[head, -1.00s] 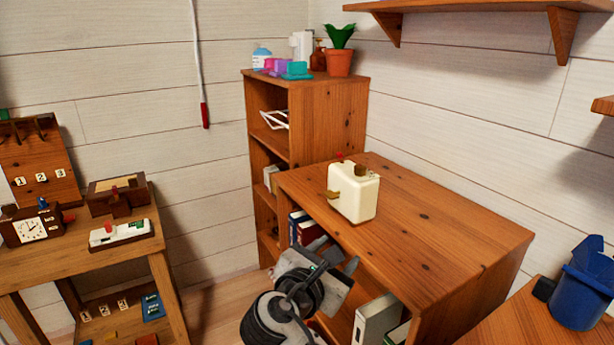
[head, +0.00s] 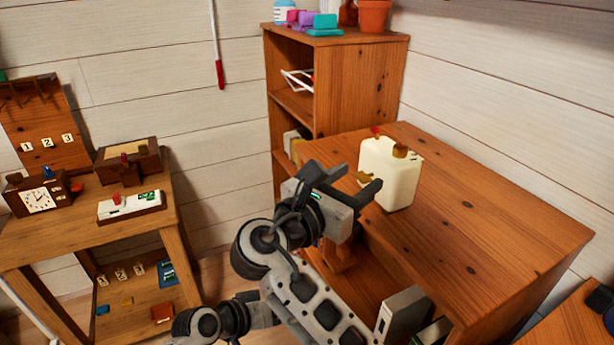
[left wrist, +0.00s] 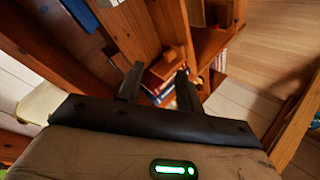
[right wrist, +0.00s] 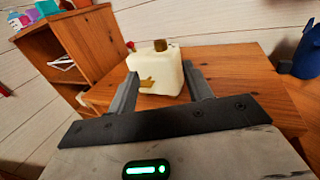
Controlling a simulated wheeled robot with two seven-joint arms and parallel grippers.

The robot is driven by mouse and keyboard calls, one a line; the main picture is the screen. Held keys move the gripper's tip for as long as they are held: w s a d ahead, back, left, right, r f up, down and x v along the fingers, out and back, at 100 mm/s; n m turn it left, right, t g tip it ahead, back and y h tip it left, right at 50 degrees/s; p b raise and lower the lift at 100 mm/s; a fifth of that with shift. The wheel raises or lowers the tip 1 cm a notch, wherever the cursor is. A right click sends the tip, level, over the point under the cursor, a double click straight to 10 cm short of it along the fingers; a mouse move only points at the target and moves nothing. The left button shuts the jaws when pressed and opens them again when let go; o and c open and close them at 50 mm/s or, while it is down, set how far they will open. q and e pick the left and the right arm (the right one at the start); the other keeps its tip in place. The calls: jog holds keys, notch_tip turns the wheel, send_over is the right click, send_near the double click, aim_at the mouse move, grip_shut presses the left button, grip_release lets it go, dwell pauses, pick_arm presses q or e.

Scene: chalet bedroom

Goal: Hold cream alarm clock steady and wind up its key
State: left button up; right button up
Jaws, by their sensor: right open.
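The cream alarm clock (head: 398,178) stands upright on the wooden cabinet top, near its left edge. It has a red piece and a brown knob on top. A brass key-like piece (right wrist: 147,84) sticks out of its side facing my right gripper. My right gripper (head: 358,176) is open, its fingers pointing at that side; in the right wrist view (right wrist: 160,75) the brass piece lies between the fingertips, and contact cannot be told. My left gripper (left wrist: 157,75) is open and empty, aimed down at shelves. A cream shape at that view's left edge may be the clock.
The cabinet top (head: 480,210) is clear to the right of the clock. A taller shelf (head: 355,90) with a plant pot (head: 374,16) stands behind it. A low table (head: 80,220) with a brown clock (head: 38,200) is at left. White binders (head: 400,312) stand in the cabinet.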

aim_at(397, 149)
jog(key=x, duration=1.6)
pick_arm(q)
jog(key=w+d+r+g+h, duration=0.1)
jog(key=w+r, duration=0.3)
jog(key=r, duration=0.4)
jog(key=w+d+r+m+g+h, duration=0.1)
jog(key=w+d+r+h, duration=0.2)
jog(key=r, duration=0.5)
jog(key=w+d+r+g+h, duration=0.1)
jog(key=w+d+r+g, duration=0.1)
jog(key=w+r, duration=0.4)
notch_tip(397, 149, up, 3)
jog(key=shift+d+f+m+h, duration=0.1)
jog(key=shift+d+m+h, duration=0.15)
jog(key=shift+m+h, duration=0.15)
